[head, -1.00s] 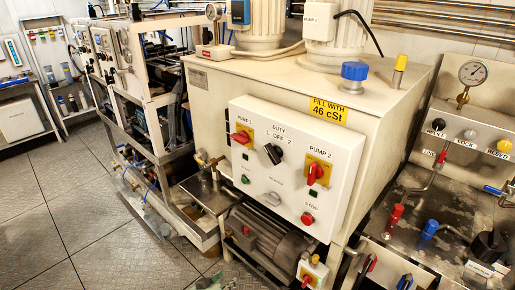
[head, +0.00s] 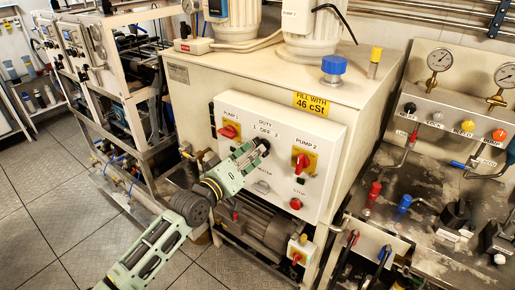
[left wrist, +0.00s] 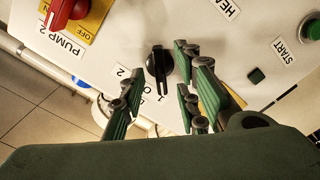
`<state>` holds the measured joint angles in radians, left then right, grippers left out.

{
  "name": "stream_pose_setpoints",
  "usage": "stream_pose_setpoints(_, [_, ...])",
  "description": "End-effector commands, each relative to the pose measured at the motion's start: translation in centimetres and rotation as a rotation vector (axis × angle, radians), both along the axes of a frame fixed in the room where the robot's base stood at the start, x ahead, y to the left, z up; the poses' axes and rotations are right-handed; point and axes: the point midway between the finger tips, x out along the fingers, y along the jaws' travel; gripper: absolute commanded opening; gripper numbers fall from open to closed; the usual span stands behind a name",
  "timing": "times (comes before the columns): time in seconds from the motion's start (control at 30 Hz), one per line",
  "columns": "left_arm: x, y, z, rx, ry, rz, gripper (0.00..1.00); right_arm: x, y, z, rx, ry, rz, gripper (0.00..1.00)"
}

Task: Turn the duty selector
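The duty selector is a black rotary knob (head: 264,145) on the white control panel (head: 230,108), under the label DUTY with marks 1, OFF and 2. In the left wrist view the knob (left wrist: 158,62) shows between my finger pads, with gaps on both sides. My left gripper (head: 253,150) is open in front of the selector; it also fills the left wrist view (left wrist: 155,80). In the head view it partly covers the knob. Which mark the knob points to is hard to tell. My right gripper is not in view.
Red-on-yellow switches for pump 1 (head: 229,131) and pump 2 (head: 302,163) flank the selector. A red stop button (head: 295,204) and a green button (left wrist: 257,75) are on the same panel. A motor (head: 262,228) sits below. Gauges and valves stand at right.

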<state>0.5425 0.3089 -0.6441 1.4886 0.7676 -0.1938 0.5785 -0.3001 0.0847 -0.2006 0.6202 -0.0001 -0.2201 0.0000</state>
Motion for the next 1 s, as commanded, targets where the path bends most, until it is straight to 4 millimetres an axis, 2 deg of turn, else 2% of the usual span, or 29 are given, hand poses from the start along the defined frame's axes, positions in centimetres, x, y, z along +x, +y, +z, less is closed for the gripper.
stream_pose_setpoints(0.23, [1.9,-1.3,0.0,0.001,-0.001,0.000,0.30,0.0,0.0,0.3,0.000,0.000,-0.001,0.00])
stream_pose_setpoints(0.57, [2.1,-1.6,0.0,0.001,-0.001,0.000,0.30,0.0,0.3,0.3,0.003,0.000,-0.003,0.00])
stream_pose_setpoints(0.9, [2.1,-1.5,-0.1,0.001,0.000,0.001,0.02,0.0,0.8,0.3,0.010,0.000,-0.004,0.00])
stream_pose_setpoints(1.0, [2.1,-1.5,-0.1,0.001,0.000,0.001,0.00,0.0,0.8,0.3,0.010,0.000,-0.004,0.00])
